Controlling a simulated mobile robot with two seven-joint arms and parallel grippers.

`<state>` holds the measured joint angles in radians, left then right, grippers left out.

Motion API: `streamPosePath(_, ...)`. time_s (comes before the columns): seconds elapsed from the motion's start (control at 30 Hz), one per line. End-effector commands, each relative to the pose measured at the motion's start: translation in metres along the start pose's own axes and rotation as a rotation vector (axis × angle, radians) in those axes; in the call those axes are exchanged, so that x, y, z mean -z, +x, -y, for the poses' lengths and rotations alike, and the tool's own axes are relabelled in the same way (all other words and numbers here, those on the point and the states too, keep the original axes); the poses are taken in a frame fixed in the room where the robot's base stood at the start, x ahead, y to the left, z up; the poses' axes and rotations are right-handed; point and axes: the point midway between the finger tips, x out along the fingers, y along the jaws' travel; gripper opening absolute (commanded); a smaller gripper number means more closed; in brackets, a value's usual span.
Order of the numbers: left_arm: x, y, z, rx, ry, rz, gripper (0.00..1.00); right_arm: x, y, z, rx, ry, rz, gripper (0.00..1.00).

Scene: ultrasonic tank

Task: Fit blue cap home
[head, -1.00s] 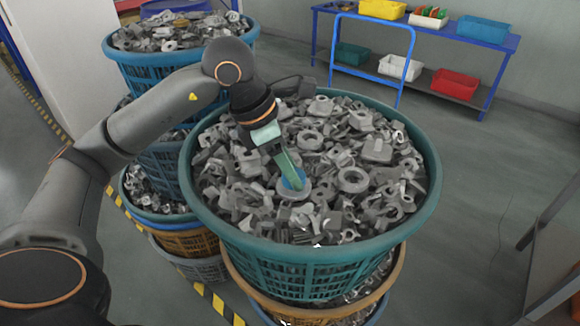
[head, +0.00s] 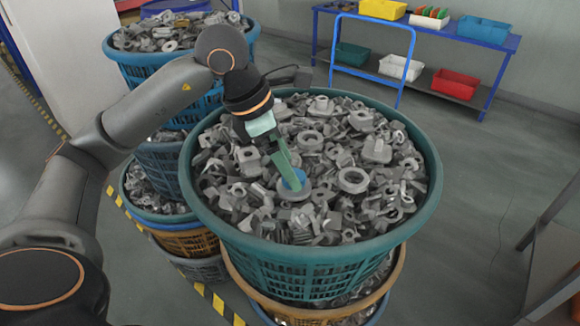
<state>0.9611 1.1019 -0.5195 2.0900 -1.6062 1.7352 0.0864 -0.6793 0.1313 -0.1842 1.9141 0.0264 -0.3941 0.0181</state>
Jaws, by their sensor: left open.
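The blue cap (head: 298,177) sits at a round grey part (head: 292,191) on top of the heap of grey metal parts in the large teal basket (head: 428,205). The green fingers of my left gripper (head: 291,176) reach down to the cap from the upper left and partly cover it. My left gripper is open with its tips right at the cap. I cannot tell whether the fingers touch it or whether the cap is fully seated. My right gripper is out of the picture.
More stacked baskets of metal parts (head: 165,75) stand at the back left. A blue bench (head: 440,32) with coloured bins is at the back. A blue rail (head: 372,68) stands before it. Bare grey floor (head: 475,190) lies to the right.

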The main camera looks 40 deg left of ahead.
Motion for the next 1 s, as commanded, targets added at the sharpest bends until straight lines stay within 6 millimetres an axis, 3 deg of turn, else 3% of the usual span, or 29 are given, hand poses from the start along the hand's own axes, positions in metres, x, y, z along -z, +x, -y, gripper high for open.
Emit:
streamPosePath(0.3, -0.001, -0.072, -0.001, -0.004, -0.001, 0.004, 0.88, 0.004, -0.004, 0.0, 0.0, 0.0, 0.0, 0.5)
streamPosePath(0.5, -0.001, -0.099, 0.0, -0.002, -0.001, 0.002, 0.88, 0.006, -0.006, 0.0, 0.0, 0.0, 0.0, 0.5)
streamPosePath(1.0, 0.0, -0.107, 0.0, 0.0, 0.0, 0.0, 0.88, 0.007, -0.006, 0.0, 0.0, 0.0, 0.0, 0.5)
